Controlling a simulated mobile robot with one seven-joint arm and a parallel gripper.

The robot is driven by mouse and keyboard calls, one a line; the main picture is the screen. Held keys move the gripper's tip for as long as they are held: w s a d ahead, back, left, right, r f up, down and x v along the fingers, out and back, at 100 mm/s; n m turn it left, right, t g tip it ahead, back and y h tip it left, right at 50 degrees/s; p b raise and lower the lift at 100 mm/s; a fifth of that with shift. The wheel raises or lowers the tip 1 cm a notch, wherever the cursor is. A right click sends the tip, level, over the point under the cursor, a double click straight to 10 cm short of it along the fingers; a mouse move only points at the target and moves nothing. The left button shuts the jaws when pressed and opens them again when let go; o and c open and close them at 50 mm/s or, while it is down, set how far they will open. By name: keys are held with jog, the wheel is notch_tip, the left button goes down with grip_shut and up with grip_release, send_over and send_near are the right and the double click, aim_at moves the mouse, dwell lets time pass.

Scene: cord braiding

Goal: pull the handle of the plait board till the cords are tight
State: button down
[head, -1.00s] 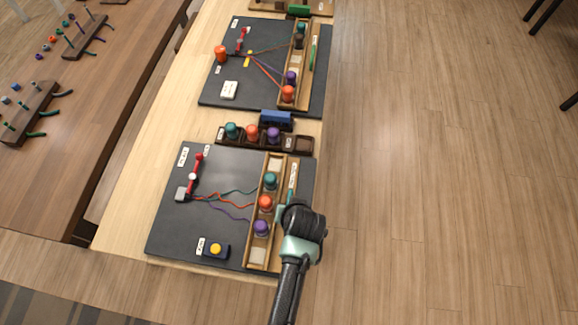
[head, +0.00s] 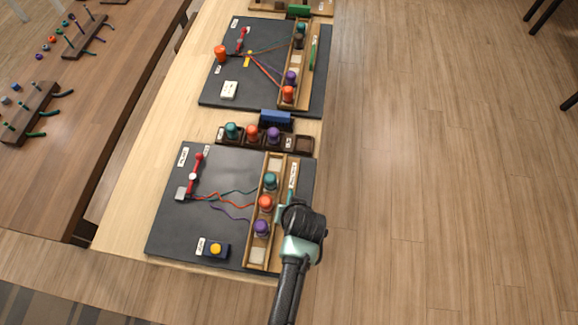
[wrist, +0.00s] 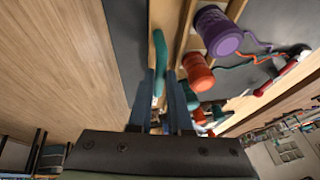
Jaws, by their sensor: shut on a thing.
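The near plait board (head: 225,170) is dark and lies on the light table. Its wooden carriage (head: 248,256) holds a teal spool (head: 270,181), an orange spool (head: 265,202) and a purple spool (head: 261,228). Wavy, slack cords (head: 225,198) run from these toward the red lever and grey block (head: 181,194) at left. The green handle (head: 290,196) is on the carriage's right side. My gripper (head: 282,213) is at the handle, partly hiding it. In the wrist view the green handle (wrist: 159,58) stands between the fingers of my gripper (wrist: 166,92), which are shut on it.
A yellow button (head: 215,249) on a dark block sits at the board's front. A spool rack (head: 228,140) stands just behind the board. A second board (head: 232,65), with straight cords, lies farther back. Open floor (head: 430,200) is to the right of the table.

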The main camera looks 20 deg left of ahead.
jog(key=shift+d, duration=0.1)
dwell(0.6)
jog(key=d, duration=0.2)
jog(key=w+d, duration=0.1)
jog(key=d, duration=0.1)
jog(key=shift+w+d, duration=0.2)
jog(key=shift+d, duration=0.15)
jog(key=c, duration=0.8)
grip_release()
jog(key=shift+d, duration=0.1)
jog(key=shift+c, duration=0.2)
jog(key=shift+r, duration=0.15)
jog(key=v, duration=1.2)
jog(key=shift+s+r, duration=0.15)
jog(key=shift+r, duration=0.15)
